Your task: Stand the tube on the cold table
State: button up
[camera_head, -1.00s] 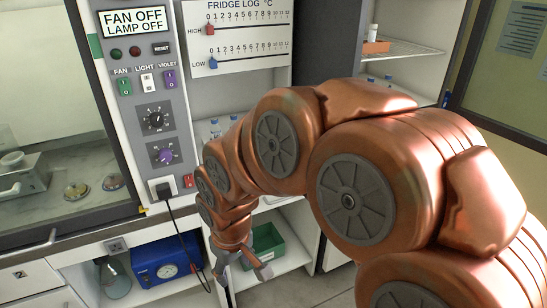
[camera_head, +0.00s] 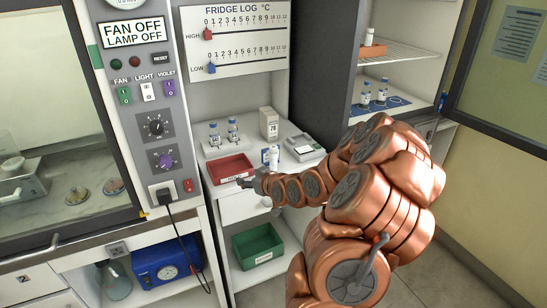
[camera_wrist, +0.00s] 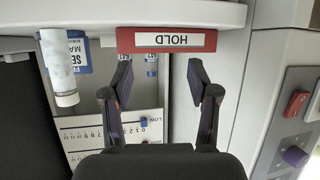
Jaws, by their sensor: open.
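A white tube (camera_head: 273,158) stands upright on the counter, right of the red tray, beside a small blue label. In the wrist view, which is upside down, the tube (camera_wrist: 58,68) is at the upper left, in front of the blue label. My gripper (camera_head: 243,183) is at the front edge of the red tray, left of the tube and apart from it. In the wrist view my gripper (camera_wrist: 160,72) is open and empty, its fingers pointing at the HOLD label on the tray (camera_wrist: 166,41). No surface is plainly marked as the cold table.
The red tray (camera_head: 230,166), two vials (camera_head: 233,130), a beige box (camera_head: 269,123) and a small grey device (camera_head: 304,147) share the counter. A green bin (camera_head: 258,246) is below. The open cabinet at right holds a blue ringed mat (camera_head: 397,103) with vials and a wire shelf (camera_head: 405,52).

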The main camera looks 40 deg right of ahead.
aim_at(275, 151)
jog(key=shift+s+d+r+m+t+h+p, duration=0.3)
jog(key=shift+d+r+m+t+h, duration=0.25)
jog(key=shift+d, duration=1.5)
jog(key=shift+s+d+r+m+t+h+p, duration=0.35)
jog(key=shift+d+r+t+h, duration=0.4)
jog(key=shift+d, duration=1.3)
jog(key=shift+s+d+r+m+t+h+p, duration=0.2)
jog(key=shift+d+r+m+t+h, duration=0.45)
jog(key=shift+d, duration=1.4)
jog(key=shift+f+p+x, duration=0.15)
jog(key=shift+p+x, duration=0.3)
jog(key=shift+x, duration=0.3)
jog(key=shift+f+p+x, duration=0.1)
jog(key=shift+p+x, duration=0.35)
jog(key=shift+x, duration=1.35)
jog(key=shift+f, duration=0.2)
jog(key=shift+a, duration=0.1)
grip_shut()
